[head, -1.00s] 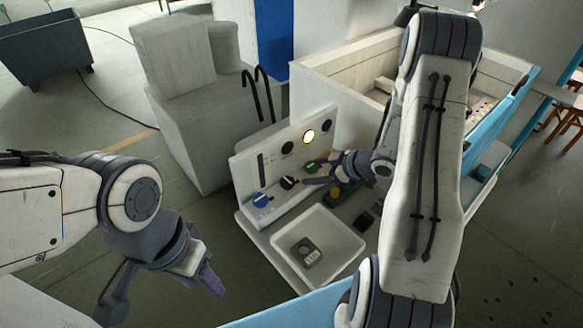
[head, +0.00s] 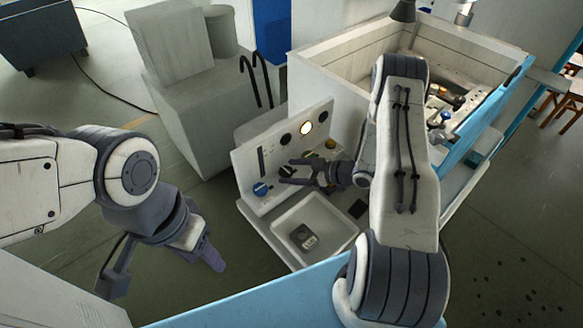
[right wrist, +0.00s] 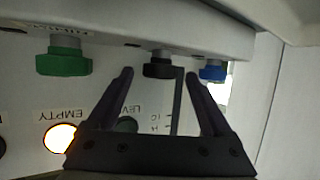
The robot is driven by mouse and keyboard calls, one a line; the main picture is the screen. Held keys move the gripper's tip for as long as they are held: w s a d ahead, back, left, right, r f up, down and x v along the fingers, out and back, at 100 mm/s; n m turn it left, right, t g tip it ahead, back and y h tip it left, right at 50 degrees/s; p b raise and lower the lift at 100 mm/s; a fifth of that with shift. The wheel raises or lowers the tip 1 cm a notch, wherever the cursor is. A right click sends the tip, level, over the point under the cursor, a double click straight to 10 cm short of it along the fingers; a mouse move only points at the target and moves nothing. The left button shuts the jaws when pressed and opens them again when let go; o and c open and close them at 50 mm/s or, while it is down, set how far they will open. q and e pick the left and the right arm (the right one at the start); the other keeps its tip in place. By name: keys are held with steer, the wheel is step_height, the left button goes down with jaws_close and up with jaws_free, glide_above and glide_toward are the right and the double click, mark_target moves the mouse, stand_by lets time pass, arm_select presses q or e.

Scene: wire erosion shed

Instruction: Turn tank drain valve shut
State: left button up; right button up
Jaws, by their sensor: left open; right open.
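A sloped white panel (head: 243,160) carries a row of knobs. A blue knob (head: 260,188) is at its left end; it also shows in the right wrist view (right wrist: 213,71). A black knob (right wrist: 158,68) is in the middle and a green knob (right wrist: 63,62) is on the other side of it. I cannot read which knob is the drain valve. My right gripper (head: 287,172) is open in front of the panel. In the right wrist view its fingers (right wrist: 157,76) point towards the black knob, one on each side, not closed on it. My left gripper (head: 163,272) is open and empty, away from the panel.
A lit lamp (head: 306,128) on the panel is labelled EMPTY in the right wrist view (right wrist: 60,138). A white tray (head: 283,222) holding a small dark device (head: 303,237) lies below the panel. Grey cabinets (head: 205,130) stand left. An open-topped tank (head: 335,62) is behind.

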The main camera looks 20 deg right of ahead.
steer(key=shift+w+a, duration=0.15)
steer(key=shift+f, duration=0.1)
steer(key=shift+c, duration=0.3)
jaws_close()
